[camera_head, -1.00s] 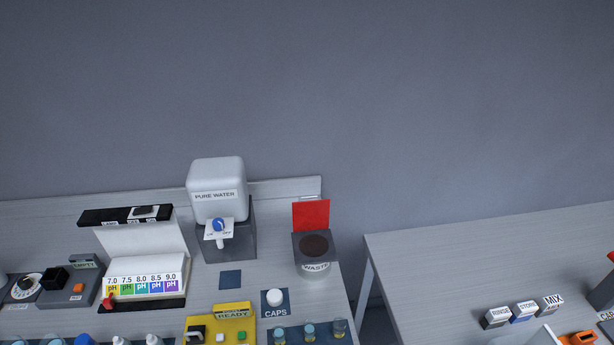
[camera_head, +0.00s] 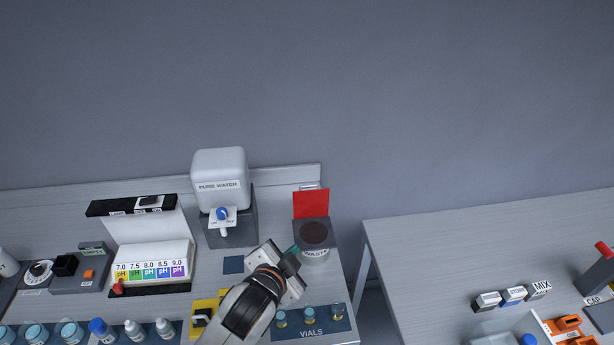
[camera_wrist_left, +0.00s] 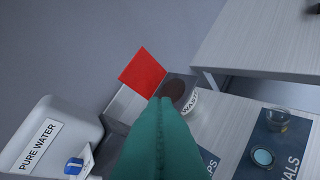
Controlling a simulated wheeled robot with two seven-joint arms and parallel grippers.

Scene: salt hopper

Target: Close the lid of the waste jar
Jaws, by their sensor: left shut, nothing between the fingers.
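The waste jar (camera_head: 315,253) stands at the right end of the left bench, with a dark round opening on top. Its red lid (camera_head: 311,204) stands open, upright behind the opening. In the left wrist view the lid (camera_wrist_left: 143,72) and the jar's white label (camera_wrist_left: 190,103) show beyond the fingers. My left gripper (camera_head: 294,250) is shut and empty, its tip just left of the jar's top in the head view. In the left wrist view its teal fingers (camera_wrist_left: 162,135) are together and hide part of the bench. I cannot tell whether the tip touches the jar. My right gripper is not in view.
The pure water dispenser (camera_head: 220,180) stands left of the jar. A vials mat (camera_head: 312,333) with several vials lies in front. A gap separates this bench from the right table (camera_head: 440,250). Free air lies above the jar.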

